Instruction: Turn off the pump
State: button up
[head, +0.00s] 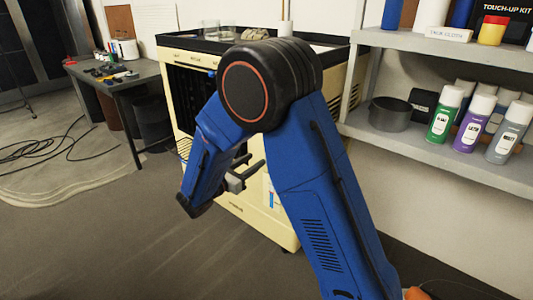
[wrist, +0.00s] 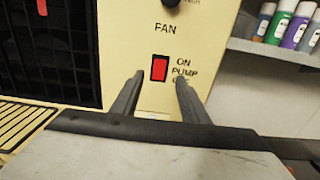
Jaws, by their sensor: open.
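The pump switch (wrist: 159,68) is a small red rocker on the cream panel of a machine. The labels ON, PUMP and a partly hidden OFF stand to its right in the wrist view. My gripper (wrist: 158,82) is open and empty, with one finger on each side of the switch in that view. I cannot tell how far the fingertips are from the panel. In the head view the cream machine (head: 230,200) stands behind my blue arm, and my gripper (head: 243,175) is near its front. The switch is hidden there.
A grey shelf (head: 400,150) with spray cans stands at the right. A dark table (head: 130,80) with tools is at the back left, with cables (head: 50,150) on the floor. A black knob (wrist: 171,3) sits above the FAN label. The floor at the front left is clear.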

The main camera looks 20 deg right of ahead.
jog(key=x, duration=0.8)
jog(key=shift+d, duration=0.15)
jog(key=shift+w, duration=0.1)
